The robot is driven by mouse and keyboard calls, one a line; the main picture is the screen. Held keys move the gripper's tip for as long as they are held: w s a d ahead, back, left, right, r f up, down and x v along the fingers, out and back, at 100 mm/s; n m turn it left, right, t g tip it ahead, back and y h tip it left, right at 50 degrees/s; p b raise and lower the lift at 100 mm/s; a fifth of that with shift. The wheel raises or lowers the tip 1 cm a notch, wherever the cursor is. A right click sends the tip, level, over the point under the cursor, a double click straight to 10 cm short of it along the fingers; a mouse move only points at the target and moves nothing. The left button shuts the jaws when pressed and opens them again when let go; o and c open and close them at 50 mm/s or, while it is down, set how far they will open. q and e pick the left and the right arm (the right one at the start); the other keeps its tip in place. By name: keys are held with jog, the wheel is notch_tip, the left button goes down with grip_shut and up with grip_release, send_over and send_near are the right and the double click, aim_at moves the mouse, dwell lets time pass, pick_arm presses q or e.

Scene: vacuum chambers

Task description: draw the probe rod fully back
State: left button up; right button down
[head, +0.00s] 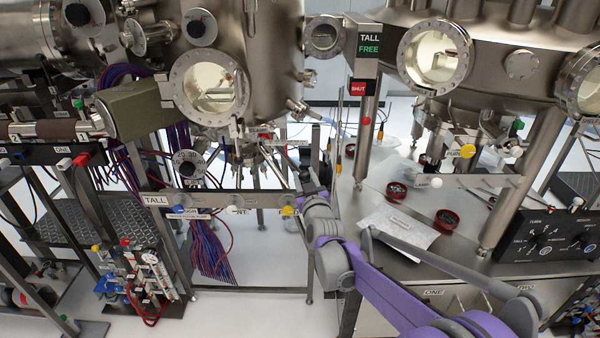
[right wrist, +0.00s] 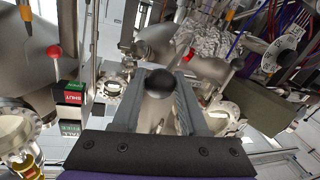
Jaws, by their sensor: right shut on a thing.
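My right gripper (right wrist: 161,78) is shut on a round black knob (right wrist: 160,83), which sits between its two grey fingers in the right wrist view. I take this knob as the end of the probe rod; the rod behind it is largely hidden, so how far it is drawn out cannot be told. In the head view my purple right arm reaches up from the lower right, and its gripper (head: 304,172) is below the tall steel chamber (head: 272,60). The knob is too small or covered to make out there. My left gripper does not show.
A sign (head: 369,43) reads TALL FREE, with a red SHUT plate (head: 358,88) below. A labelled TALL rail (head: 220,200) crosses left of my gripper. A steel bench (head: 400,260) with red dishes stands right. Chamber legs and purple cables crowd the area.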

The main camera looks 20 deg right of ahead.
jog(key=s, duration=0.3)
jog(key=shift+d, duration=0.3)
jog(key=shift+f, duration=0.15)
jog(key=c, duration=0.9)
grip_release()
jog(key=o, duration=0.5)
jog(key=shift+s, duration=0.15)
jog(key=shift+c, duration=0.2)
